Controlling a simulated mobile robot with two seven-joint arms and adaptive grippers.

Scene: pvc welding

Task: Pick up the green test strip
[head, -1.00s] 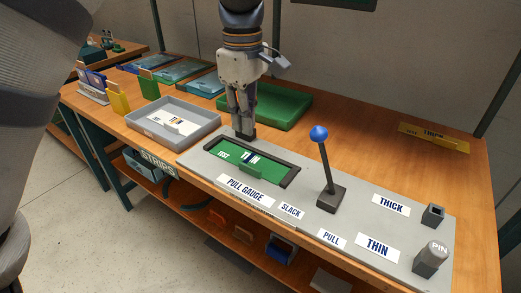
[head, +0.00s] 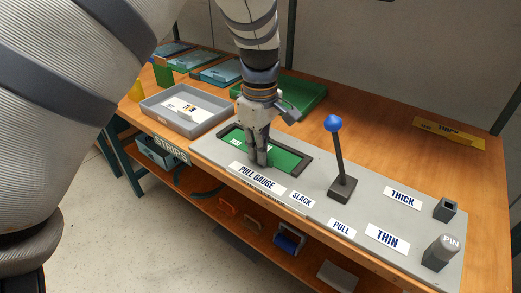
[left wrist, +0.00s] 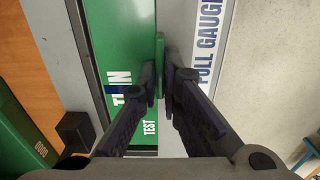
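The green test strip (head: 287,158) lies flat in the dark-framed recess of the pull gauge. It carries THIN and TEST lettering, which shows in the left wrist view (left wrist: 118,50). A raised green tab (left wrist: 160,62) stands along its edge by the PULL GAUGE label. My left gripper (head: 258,163) points down over the strip's front edge and hides its middle in the head view. In the left wrist view its two fingertips (left wrist: 160,82) are close together with the tab between them, and they look shut on it. My right gripper is not in view.
A blue-knobbed lever (head: 337,160) stands right of the gauge. A grey PIN cylinder (head: 440,250) and a dark square socket (head: 447,208) are at the right. A grey tray (head: 190,98) is at the left and a green tray (head: 300,94) behind.

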